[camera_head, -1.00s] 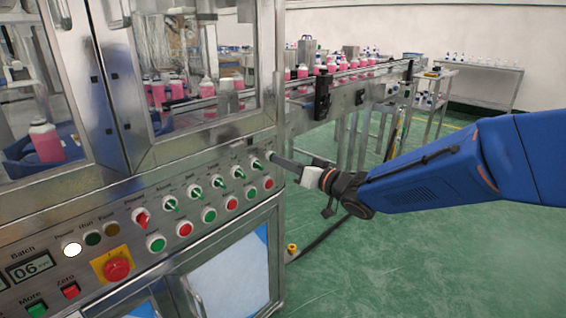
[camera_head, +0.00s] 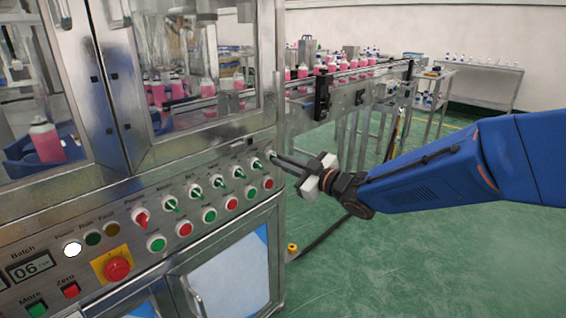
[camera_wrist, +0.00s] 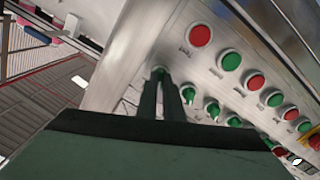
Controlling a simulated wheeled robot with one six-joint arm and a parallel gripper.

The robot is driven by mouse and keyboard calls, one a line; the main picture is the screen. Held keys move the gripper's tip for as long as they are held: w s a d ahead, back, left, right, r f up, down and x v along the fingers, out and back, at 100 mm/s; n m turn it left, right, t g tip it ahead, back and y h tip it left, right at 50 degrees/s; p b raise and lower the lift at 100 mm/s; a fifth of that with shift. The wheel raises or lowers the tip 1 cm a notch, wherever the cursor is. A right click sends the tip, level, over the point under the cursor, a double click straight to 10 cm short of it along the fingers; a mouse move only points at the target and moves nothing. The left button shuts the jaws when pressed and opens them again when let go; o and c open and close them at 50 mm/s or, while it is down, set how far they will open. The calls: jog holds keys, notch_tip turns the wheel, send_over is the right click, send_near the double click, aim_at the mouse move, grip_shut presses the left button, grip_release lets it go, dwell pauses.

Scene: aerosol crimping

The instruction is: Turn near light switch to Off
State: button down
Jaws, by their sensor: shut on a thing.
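The light switch (camera_head: 271,154) is the small round knob at the right end of the top row on the machine's steel control panel (camera_head: 262,220). Its label is too small to read. My gripper (camera_head: 276,156) reaches in from the right, with its two dark fingers shut on this knob. In the wrist view the fingertips (camera_wrist: 167,76) meet at the knob, and a little green of the light switch (camera_wrist: 158,69) shows just beyond them. The fingers hide most of the knob, so I cannot tell which way it points.
Several green selector knobs (camera_head: 239,172) continue the row to the left, above red and green push buttons (camera_head: 231,202). A red emergency stop (camera_head: 117,268) is at lower left. A conveyor (camera_head: 345,92) with pink bottles runs behind. The green floor (camera_head: 400,265) is clear.

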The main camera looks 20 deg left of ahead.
jog(key=shift+n, duration=0.7)
jog(key=c, duration=1.9)
grip_release()
jog(key=v, duration=1.7)
jog(key=shift+d, duration=0.25)
jog(key=shift+s+f, duration=0.1)
jog(key=shift+s, duration=0.05)
